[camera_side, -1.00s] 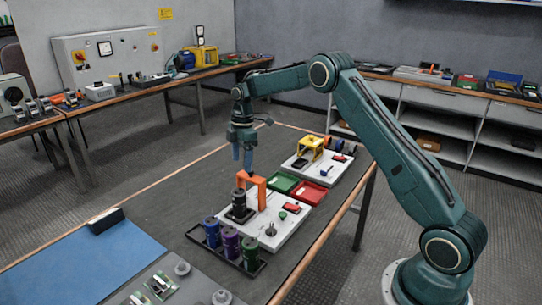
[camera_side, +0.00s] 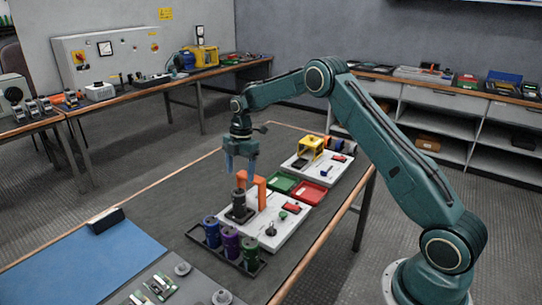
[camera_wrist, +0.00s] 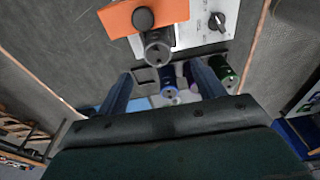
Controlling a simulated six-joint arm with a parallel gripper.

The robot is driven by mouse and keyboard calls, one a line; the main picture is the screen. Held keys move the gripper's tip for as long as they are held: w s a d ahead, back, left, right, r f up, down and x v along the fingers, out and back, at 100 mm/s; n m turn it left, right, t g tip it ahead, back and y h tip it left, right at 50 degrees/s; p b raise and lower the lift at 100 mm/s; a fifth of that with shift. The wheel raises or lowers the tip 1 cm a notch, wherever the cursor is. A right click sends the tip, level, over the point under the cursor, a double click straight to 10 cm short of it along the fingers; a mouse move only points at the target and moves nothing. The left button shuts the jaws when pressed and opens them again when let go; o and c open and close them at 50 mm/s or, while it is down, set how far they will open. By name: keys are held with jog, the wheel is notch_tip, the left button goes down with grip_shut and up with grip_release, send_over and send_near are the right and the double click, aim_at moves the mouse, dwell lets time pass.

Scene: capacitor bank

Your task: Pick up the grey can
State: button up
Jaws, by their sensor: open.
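The grey can (camera_side: 239,204) is dark and stands upright on the white board (camera_side: 277,238), beside the orange bracket (camera_side: 258,188). In the wrist view the grey can (camera_wrist: 157,52) shows from above, just past the orange bracket (camera_wrist: 170,12). My gripper (camera_side: 240,169) hangs above the can, pointing down, with a gap between its fingertips and the can. In the wrist view my gripper's two blue fingers (camera_wrist: 162,82) are spread apart with nothing held between them.
A black rack (camera_side: 196,237) in front of the board holds a blue can (camera_side: 212,232), a purple can (camera_side: 230,243) and a green can (camera_side: 250,252). A green tray (camera_side: 282,183) and a red tray (camera_side: 309,192) lie behind the board.

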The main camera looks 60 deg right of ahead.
aim_at(238, 191)
jog(key=shift+a+f, duration=0.15)
jog(key=shift+f, duration=1.2)
jog(key=shift+a+f, duration=0.15)
jog(key=shift+f, duration=1.2)
jog(key=shift+w+a+f, duration=0.1)
jog(key=shift+a+f, duration=0.1)
jog(key=shift+f, duration=1.1)
jog(key=shift+w+a+f, duration=0.1)
jog(key=shift+a+f, duration=0.05)
jog(key=shift+f, duration=1.15)
jog(key=c, duration=1.2)
